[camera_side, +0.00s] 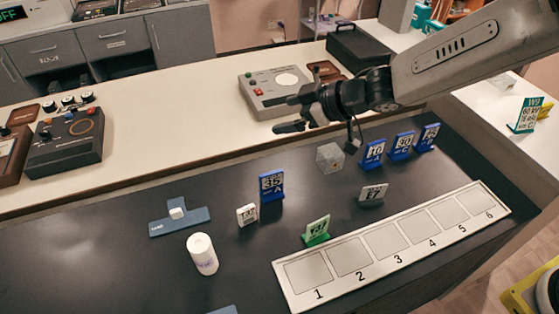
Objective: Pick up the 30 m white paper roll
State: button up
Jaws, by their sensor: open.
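A white cylinder (202,254), which looks like the paper roll, stands upright on the dark tabletop at the lower left. A faint mark shows on its side, too small to read. My gripper (290,113) is in the air at the upper middle, pointing left, with its fingers apart and nothing between them. It is well above and to the right of the roll and does not touch it.
A blue-grey holder (190,222) with a small white block lies behind the roll. Small signs (271,185) and a clear cube (329,158) stand to the right. A numbered white strip (291,288) lies along the front. Dark table between roll and strip is clear.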

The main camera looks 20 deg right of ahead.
aim_at(199, 248)
jog(key=s+a+f+n+g+y, duration=0.2)
jog(key=s+a+n+g+y, duration=0.15)
jog(key=a, duration=0.45)
jog(key=s+a+f+n+g+y, duration=0.1)
jog(key=s+a+n+g+y, duration=0.15)
jog(key=s+a+g, duration=0.4)
jog(key=w+a+f+t, duration=0.1)
jog(key=a+f, duration=0.1)
jog(key=f, duration=0.6)
jog(key=w+a+f+t+h, duration=0.1)
jog(key=f, duration=0.8)
jog(key=shift+a+f+t, duration=0.3)
jog(key=shift+a+t, duration=0.05)
jog(key=shift+t, duration=0.05)
jog(key=shift+x, duration=2.6)
jog(key=shift+s, duration=0.1)
jog(key=shift+c, duration=0.2)
jog(key=c, duration=1.3)
jog(key=shift+r, duration=0.15)
